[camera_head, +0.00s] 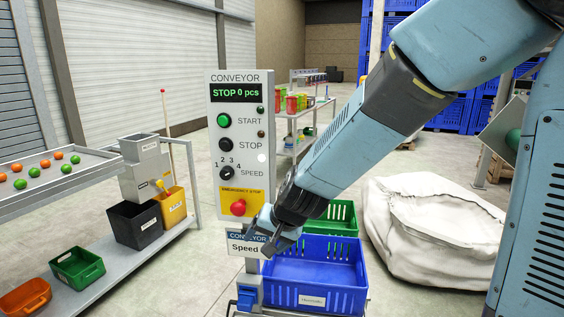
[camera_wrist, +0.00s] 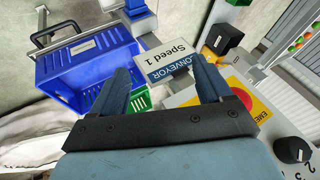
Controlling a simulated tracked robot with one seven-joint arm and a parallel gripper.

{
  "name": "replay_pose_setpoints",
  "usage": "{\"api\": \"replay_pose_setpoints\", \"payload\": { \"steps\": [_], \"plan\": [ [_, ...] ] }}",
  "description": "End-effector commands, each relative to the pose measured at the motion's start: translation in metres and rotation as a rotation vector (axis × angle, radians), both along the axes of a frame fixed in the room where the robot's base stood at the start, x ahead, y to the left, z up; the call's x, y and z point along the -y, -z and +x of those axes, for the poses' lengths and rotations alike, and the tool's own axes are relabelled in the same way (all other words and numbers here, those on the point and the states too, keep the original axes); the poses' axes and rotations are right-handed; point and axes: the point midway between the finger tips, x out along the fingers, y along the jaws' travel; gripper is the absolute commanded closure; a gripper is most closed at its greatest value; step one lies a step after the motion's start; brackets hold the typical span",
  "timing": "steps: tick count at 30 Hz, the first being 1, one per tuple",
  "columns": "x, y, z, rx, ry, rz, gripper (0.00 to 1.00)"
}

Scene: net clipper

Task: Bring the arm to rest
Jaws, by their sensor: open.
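My arm reaches from the upper right down to the middle of the head view. My gripper (camera_head: 268,232) is just in front of the lower part of the conveyor control panel (camera_head: 214,160), near the red emergency stop button (camera_head: 238,207). In the wrist view my gripper (camera_wrist: 165,80) has its two fingers apart with nothing held between them. A "Conveyor Speed 1" sign (camera_wrist: 168,59) shows beyond the fingertips, and in the head view the gripper partly covers it. The panel display (camera_head: 237,93) reads "STOP 0 pcs".
A blue crate (camera_head: 312,287) and a green crate (camera_head: 343,216) stand below my arm. A white sack (camera_head: 430,225) lies on the right. A conveyor with coloured balls (camera_head: 60,172) and small bins (camera_head: 135,224) are on the left.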

Motion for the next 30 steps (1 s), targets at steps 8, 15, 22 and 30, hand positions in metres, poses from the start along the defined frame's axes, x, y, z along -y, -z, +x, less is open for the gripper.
{"api": "replay_pose_setpoints", "payload": {
  "steps": [8, 15, 22, 30],
  "plan": [
    [0.071, -0.064, -0.013, 0.036, -0.06, -0.001, 0.22],
    [0.136, -0.105, -0.041, 0.074, -0.092, -0.076, 0.22],
    [0.197, -0.133, -0.081, 0.101, -0.084, -0.203, 0.22],
    [0.255, -0.153, -0.132, 0.096, -0.033, -0.378, 0.22]
  ]
}}
